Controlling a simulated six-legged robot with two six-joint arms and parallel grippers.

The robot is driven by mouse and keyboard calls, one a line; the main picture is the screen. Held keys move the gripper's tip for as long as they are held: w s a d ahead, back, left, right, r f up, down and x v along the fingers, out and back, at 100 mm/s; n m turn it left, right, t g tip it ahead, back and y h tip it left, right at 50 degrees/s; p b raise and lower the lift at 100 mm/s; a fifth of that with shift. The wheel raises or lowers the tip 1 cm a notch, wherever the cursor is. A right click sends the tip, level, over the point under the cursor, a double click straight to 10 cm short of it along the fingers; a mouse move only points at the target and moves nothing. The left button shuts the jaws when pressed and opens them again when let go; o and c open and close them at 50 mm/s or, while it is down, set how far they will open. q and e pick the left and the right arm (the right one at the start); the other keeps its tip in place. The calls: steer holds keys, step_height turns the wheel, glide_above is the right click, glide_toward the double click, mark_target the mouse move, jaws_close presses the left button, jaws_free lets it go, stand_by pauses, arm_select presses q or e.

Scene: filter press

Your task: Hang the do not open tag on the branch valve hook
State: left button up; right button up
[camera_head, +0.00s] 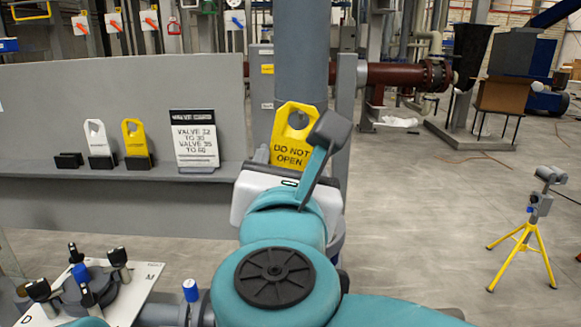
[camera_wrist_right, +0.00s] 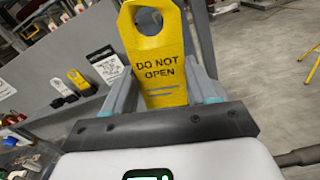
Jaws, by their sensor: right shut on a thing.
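The yellow do not open tag (camera_head: 294,143) is upright in front of a thick grey vertical pipe in the head view. My right gripper (camera_head: 303,172) is shut on its lower part; the fingers also show on both sides of the tag in the right wrist view (camera_wrist_right: 166,85). The tag's lettering and the large hole at its top (camera_wrist_right: 149,20) face the wrist camera. I cannot make out the branch valve hook in either view. My left gripper is not in view.
A grey ledge (camera_head: 110,180) at left holds a white tag (camera_head: 96,136), another yellow tag (camera_head: 134,138), an empty black holder (camera_head: 69,160) and a printed valve sign (camera_head: 194,139).

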steer(key=shift+w+a, duration=0.1)
steer(key=shift+w, duration=0.15)
steer(key=w, duration=0.2)
steer(key=shift+w+d+f, duration=0.2)
steer(key=shift+w+f, duration=0.05)
steer(key=shift+w, duration=0.05)
steer(key=shift+w+a+r, duration=0.1)
steer(key=shift+w+a, duration=0.05)
steer(key=shift+w, duration=0.35)
steer(key=shift+w+p, duration=0.4)
steer(key=shift+w, duration=0.4)
steer(key=shift+w+f, duration=0.25)
steer(key=shift+w, duration=0.05)
steer(key=shift+w+f+b, duration=0.2)
steer(key=shift+f+b, duration=0.1)
steer(key=shift+w+f, duration=0.1)
steer(key=shift+w, duration=0.1)
